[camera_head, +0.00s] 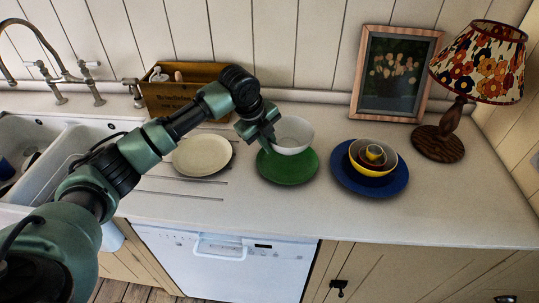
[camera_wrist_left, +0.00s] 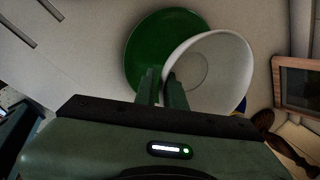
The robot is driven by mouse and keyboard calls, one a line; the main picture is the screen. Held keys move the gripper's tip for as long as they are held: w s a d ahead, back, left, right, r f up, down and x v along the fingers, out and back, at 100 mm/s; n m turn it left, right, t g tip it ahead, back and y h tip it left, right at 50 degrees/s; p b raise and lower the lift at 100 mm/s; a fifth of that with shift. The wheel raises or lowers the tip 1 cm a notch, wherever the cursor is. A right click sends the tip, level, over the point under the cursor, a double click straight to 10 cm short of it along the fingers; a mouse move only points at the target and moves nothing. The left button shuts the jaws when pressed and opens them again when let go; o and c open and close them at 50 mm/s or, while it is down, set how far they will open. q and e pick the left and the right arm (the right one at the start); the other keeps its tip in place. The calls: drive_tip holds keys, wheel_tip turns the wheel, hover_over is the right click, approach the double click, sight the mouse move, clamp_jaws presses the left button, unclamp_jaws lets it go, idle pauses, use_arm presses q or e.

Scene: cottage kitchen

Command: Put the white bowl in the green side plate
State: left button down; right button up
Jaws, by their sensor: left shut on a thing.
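The white bowl (camera_head: 293,133) is at the back part of the green side plate (camera_head: 287,169) in the head view, slightly tilted. My left gripper (camera_head: 268,143) is shut on the bowl's left rim. In the left wrist view, the gripper's fingers (camera_wrist_left: 163,88) grip the rim of the white bowl (camera_wrist_left: 216,72), and the green side plate (camera_wrist_left: 150,40) lies behind it. The bowl hides part of the plate. I cannot tell whether the bowl touches the plate. My right gripper is not in view.
A cream plate (camera_head: 202,155) lies to the left. A blue plate (camera_head: 346,178) with a yellow bowl (camera_head: 371,170) and smaller ones nested stands to the right. A wooden box (camera_head: 170,98), picture frame (camera_head: 393,73), lamp (camera_head: 440,138) and sink (camera_head: 72,140) surround the counter.

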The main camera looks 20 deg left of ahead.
use_arm(q)
wheel_tip(320, 180, down, 6)
drive_tip(key=shift+r+p, duration=0.1)
drive_tip(key=shift+p, duration=0.5)
drive_tip(key=shift+f, duration=0.4)
drive_tip(key=c, duration=1.5)
unclamp_jaws()
